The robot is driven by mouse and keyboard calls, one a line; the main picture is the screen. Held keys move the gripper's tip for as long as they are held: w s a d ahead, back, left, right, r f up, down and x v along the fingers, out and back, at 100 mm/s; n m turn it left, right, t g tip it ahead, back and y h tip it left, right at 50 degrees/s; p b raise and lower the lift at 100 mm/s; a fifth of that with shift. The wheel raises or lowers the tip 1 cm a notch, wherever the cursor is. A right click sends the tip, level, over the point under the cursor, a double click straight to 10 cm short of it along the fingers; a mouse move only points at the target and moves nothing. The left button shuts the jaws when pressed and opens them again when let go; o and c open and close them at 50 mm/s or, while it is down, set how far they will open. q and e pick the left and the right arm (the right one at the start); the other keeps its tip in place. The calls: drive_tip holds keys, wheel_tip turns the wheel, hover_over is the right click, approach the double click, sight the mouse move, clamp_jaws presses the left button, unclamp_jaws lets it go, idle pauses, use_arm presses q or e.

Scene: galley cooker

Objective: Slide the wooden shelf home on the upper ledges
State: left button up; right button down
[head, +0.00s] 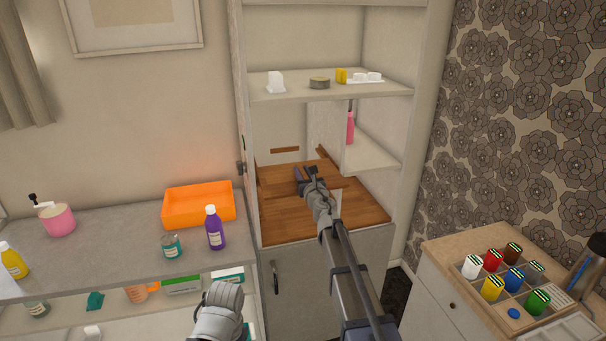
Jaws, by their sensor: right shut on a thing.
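The wooden shelf (275,180) is a brown board inside the tall cabinet, low in its open bay. My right gripper (306,174) reaches in from the front and is shut on the shelf; its fingers and wrist cover part of the board. A brown wooden ledge strip (285,150) shows on the back wall above the board, and part of another strip shows at the right side. I cannot tell whether the board rests on any ledge. My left gripper (220,312) is at the bottom edge, apart from the cabinet; its fingertips are not clear.
A wooden surface (288,224) lies at the front of the bay. An orange tray (198,204) and purple bottle (215,230) stand on the left counter.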

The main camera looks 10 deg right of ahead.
sight(298, 164)
drive_tip(key=shift+w, duration=0.35)
idle(0.3)
drive_tip(key=shift+w, duration=1.1)
drive_tip(key=shift+w, duration=0.4)
drive_tip(key=shift+w+a, duration=0.1)
drive_tip(key=shift+w, duration=0.95)
drive_tip(key=shift+w, duration=0.4)
drive_tip(key=shift+w, duration=0.35)
drive_tip(key=shift+w, duration=0.35)
drive_tip(key=shift+w, duration=0.4)
drive_tip(key=shift+w, duration=0.35)
